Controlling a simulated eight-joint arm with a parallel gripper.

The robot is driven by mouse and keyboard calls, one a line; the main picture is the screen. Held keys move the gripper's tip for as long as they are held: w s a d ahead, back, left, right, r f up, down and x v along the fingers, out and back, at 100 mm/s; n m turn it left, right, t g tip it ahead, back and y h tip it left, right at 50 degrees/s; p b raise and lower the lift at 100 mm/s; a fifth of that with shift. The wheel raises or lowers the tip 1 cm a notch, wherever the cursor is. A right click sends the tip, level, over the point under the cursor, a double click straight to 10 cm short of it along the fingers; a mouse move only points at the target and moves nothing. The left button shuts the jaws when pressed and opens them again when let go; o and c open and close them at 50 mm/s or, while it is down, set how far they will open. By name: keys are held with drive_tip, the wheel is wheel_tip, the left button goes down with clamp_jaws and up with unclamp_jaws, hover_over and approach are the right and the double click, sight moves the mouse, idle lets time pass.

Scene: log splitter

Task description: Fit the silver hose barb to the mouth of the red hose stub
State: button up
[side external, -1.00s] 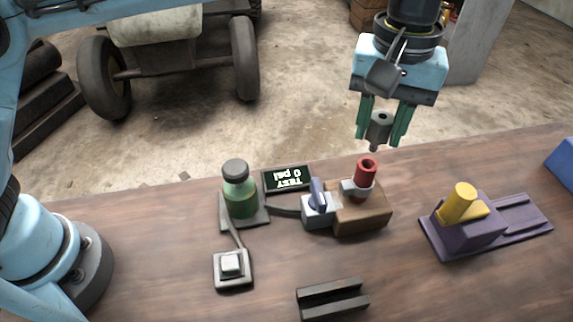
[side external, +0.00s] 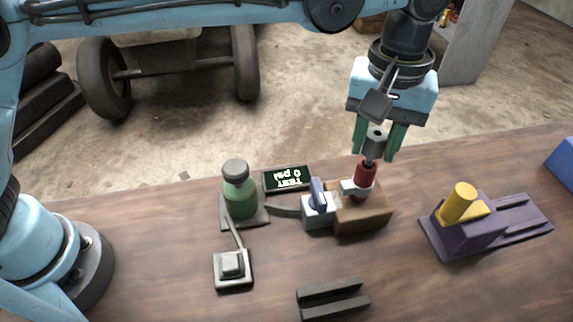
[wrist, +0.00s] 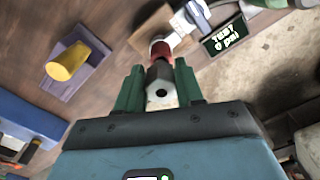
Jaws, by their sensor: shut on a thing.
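My gripper (side external: 378,142) points down with its green fingers shut on the silver hose barb (side external: 375,137). The barb also shows between the fingers in the wrist view (wrist: 160,88). The red hose stub (side external: 365,174) stands upright in a pale clamp on a wooden block (side external: 363,213). The barb's narrow lower end is right at the stub's mouth. I cannot tell whether it touches or has entered. In the wrist view the stub (wrist: 159,49) shows just beyond the barb, its mouth hidden by the barb.
A blue-handled valve (side external: 318,203) adjoins the block, with a green bottle (side external: 240,192) and a "TEST 0 psi" display (side external: 288,179) to the left. A purple slide with a yellow knob (side external: 461,203) is at right. A dark grooved holder (side external: 332,299) lies in front.

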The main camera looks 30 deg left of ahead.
drive_tip(key=shift+f, duration=0.95)
drive_tip(key=shift+f, duration=0.3)
drive_tip(key=o, duration=1.1)
drive_tip(key=shift+o, duration=0.2)
wheel_tip(320, 180, up, 12)
